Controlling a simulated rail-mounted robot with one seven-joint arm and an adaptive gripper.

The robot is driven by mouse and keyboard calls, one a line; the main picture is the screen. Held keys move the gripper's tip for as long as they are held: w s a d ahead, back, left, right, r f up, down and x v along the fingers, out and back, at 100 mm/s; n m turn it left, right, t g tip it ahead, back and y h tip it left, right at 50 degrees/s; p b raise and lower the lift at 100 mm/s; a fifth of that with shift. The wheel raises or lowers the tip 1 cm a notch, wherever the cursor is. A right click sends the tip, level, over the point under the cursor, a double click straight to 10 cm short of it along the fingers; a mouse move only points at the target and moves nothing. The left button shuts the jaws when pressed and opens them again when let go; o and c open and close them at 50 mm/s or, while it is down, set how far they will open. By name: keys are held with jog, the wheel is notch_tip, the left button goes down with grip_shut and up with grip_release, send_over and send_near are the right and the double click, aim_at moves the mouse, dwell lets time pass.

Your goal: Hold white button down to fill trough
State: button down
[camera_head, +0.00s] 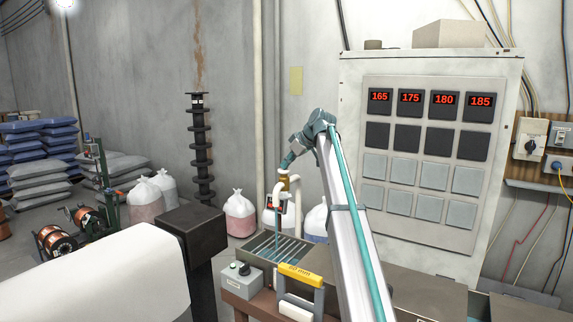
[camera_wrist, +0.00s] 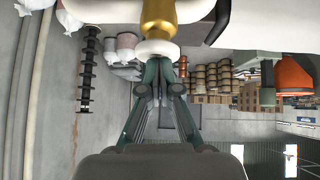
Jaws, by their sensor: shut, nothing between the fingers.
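The white button (camera_wrist: 157,48) is a round cap on a brass valve (camera_wrist: 157,18) in the wrist view. In the head view the brass valve (camera_head: 284,185) sits on white piping (camera_head: 276,205) above the trough (camera_head: 255,262). My gripper (camera_head: 286,165) is shut with its tip right at the button's top; it also shows in the wrist view (camera_wrist: 162,64). The fingertips seem to touch the cap, but whether it is pressed in I cannot tell. A thin teal line runs down from the piping to the barred trough. The trough's liquid level is unclear.
A large panel with red number displays (camera_head: 430,145) is right of my arm. White sacks (camera_head: 240,215) stand behind. A dark post (camera_head: 193,236) is to the left.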

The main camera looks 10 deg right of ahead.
jog(key=shift+r, duration=0.25)
notch_tip(320, 180, up, 3)
jog(key=shift+a+r+p, duration=0.1)
jog(key=shift+a+p, duration=0.05)
jog(key=shift+p, duration=0.5)
jog(key=b+v, duration=0.3)
jog(key=v, duration=0.7)
